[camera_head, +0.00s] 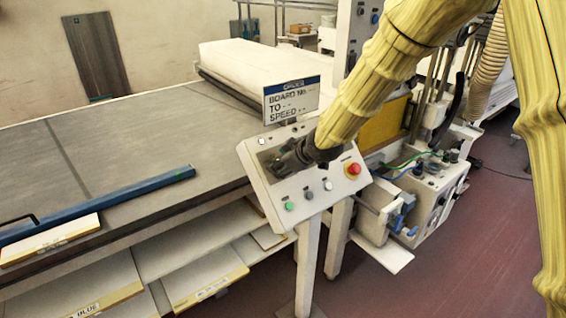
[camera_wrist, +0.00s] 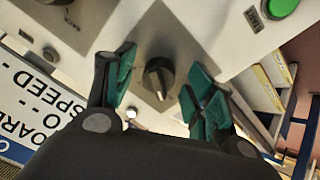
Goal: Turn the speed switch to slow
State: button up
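The speed switch, a black rotary knob (camera_wrist: 158,76) with a pale pointer line, sits on a grey diamond-shaped plate of the control panel (camera_head: 255,189). In the wrist view my gripper (camera_wrist: 162,88) is open, with one green-padded finger on each side of the knob and gaps between pads and knob. In the head view my gripper (camera_head: 284,158) is at the panel's upper middle and hides the knob.
A red emergency button (camera_head: 352,169) is right of my gripper. A green button (camera_head: 289,206) and others line the panel's lower edge. Another dark knob (camera_wrist: 57,2) is at the wrist view's top left. A long table (camera_head: 130,150) with a blue bar (camera_head: 110,200) lies left.

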jog(key=shift+r, duration=0.1)
jog(key=v, duration=1.2)
jog(key=s+d+f+m+g+h, duration=0.15)
jog(key=s+f, duration=0.35)
jog(key=f, duration=0.6)
jog(key=s+d+f+m+g, duration=0.1)
jog(key=s+d+f+m, duration=0.3)
jog(key=f, duration=0.6)
jog(key=s+d+f+m+g, duration=0.1)
jog(key=s+f+m, duration=0.1)
jog(key=s+f, duration=0.65)
jog(key=s+d+f+m+g+h, duration=0.1)
jog(key=s+d+f, duration=0.2)
jog(key=s+f, duration=0.3)
jog(key=s+d+f+m+g+h, duration=0.1)
jog(key=s+d+f+m+g, duration=0.1)
jog(key=s+d+f, duration=0.2)
jog(key=s+d+f+m+g+h, duration=0.1)
jog(key=s+d+f+m+h, duration=0.1)
jog(key=s+f, duration=0.8)
jog(key=s+d, duration=0.1)
jog(key=s, duration=0.5)
jog(key=shift+d+g, duration=0.3)
jog(key=shift+g, duration=0.05)
